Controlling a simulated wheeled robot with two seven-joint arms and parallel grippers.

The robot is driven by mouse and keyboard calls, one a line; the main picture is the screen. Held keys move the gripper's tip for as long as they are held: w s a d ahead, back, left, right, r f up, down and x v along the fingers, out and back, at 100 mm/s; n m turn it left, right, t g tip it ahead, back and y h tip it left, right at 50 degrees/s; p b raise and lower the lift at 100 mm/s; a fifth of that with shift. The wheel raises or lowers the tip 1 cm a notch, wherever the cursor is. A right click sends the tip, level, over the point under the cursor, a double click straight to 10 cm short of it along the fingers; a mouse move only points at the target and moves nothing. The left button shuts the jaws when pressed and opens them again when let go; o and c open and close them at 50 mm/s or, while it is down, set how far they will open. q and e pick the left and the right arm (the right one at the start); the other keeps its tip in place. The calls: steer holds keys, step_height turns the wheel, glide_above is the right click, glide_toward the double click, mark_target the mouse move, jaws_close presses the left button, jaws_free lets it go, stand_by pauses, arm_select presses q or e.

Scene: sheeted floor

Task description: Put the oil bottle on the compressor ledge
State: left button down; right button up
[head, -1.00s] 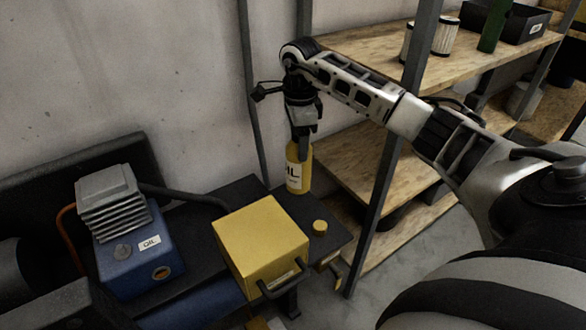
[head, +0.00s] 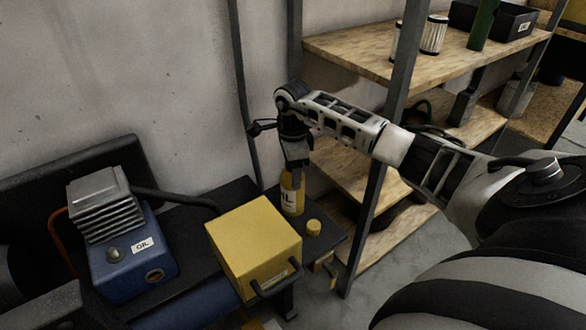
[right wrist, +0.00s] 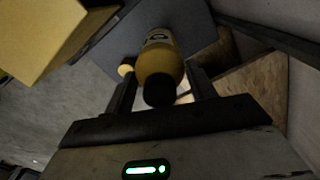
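The oil bottle (head: 291,197) is yellow with a white label and a dark cap, upright at the far right end of the black compressor ledge (head: 230,195). Its base is at or just above the surface; I cannot tell if it touches. My right gripper (head: 292,178) points down with its fingers on both sides of the bottle's upper part, shut on it. In the right wrist view the bottle (right wrist: 158,62) lies between the two fingers (right wrist: 162,90), cap toward the camera, over the dark ledge (right wrist: 195,30). My left gripper is not in view.
A yellow box (head: 253,240) with a handle and a small yellow knob (head: 313,228) stand close to the bottle. A blue unit with a grey finned head (head: 132,265) is at left. A wooden shelf rack (head: 375,60) with a metal post stands right.

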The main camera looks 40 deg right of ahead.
steer(key=o, duration=0.4)
steer(key=shift+c, duration=0.2)
steer(key=shift+r, duration=0.25)
step_height(320, 180, up, 12)
steer(key=shift+p, duration=0.35)
steer(key=shift+f, duration=0.15)
